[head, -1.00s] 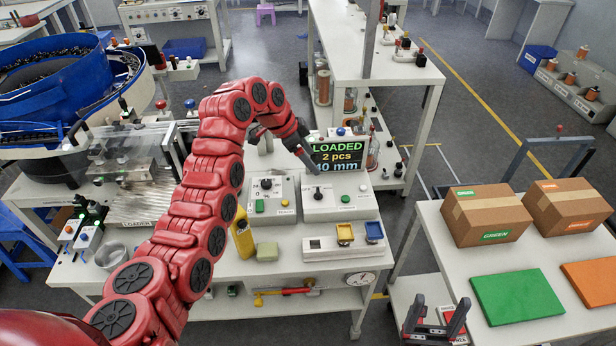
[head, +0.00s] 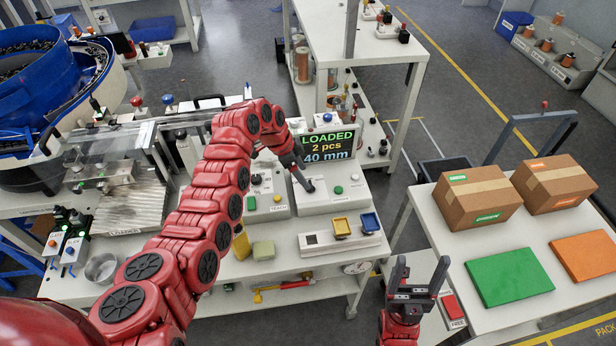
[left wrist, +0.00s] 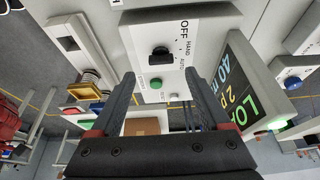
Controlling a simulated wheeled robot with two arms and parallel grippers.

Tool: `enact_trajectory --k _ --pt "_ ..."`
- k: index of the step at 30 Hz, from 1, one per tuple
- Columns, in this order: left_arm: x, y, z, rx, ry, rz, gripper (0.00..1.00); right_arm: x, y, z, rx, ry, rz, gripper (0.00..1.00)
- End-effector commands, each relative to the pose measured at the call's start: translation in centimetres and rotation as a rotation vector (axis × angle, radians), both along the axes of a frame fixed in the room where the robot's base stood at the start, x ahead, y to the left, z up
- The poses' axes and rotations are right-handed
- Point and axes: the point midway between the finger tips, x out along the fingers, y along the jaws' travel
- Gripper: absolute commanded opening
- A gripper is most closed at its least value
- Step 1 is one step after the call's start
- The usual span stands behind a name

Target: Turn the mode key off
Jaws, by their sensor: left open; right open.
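The mode key is a black knob (left wrist: 160,54) on a white console panel (left wrist: 143,32), beside the printed words OFF, HAND and AUTO in the left wrist view. I cannot tell clearly which word it points to. My left gripper (left wrist: 158,78) is open, its two fingers spread with the knob seen just beyond and between their tips; no contact shows. In the head view my left gripper (head: 300,176) is over the console (head: 336,187) and partly covers the knob. My right gripper (head: 421,266) is open and empty, beside the right table.
A green button (left wrist: 155,84) is on the same panel. A screen (head: 328,146) behind the console reads LOADED, 2 pcs, 40 mm. A holder with yellow and blue bins (head: 342,224) stands in front. Boxes (head: 477,195) sit on the right table.

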Motion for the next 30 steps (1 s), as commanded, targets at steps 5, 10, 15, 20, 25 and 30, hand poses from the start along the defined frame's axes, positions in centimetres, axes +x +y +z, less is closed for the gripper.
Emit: enact_trajectory --k 5,10,15,20,25,30 --pt "0.3 -0.8 -2.2 0.003 0.0 -0.001 0.8 0.0 0.0 0.7 0.0 0.0 0.0 0.72" --pt "0.5 -1.5 -3.7 0.003 -0.002 -0.001 0.8 0.0 0.0 0.8 0.0 0.0 0.0 0.72" --pt "0.5 -1.6 -4.4 0.001 0.0 0.001 0.8 0.0 0.0 0.9 0.0 0.0 0.0 0.72" --pt "0.5 -1.7 -4.5 0.001 -0.002 0.002 0.8 0.0 0.0 0.9 0.0 0.0 0.0 0.72" --pt "0.6 -1.7 -4.5 0.001 -0.003 0.002 0.75 0.0 0.0 0.9 0.0 0.0 0.0 0.72" --pt "0.6 -1.7 -4.5 0.001 -0.003 0.002 0.44 0.0 0.0 0.9 0.0 0.0 0.0 0.72"
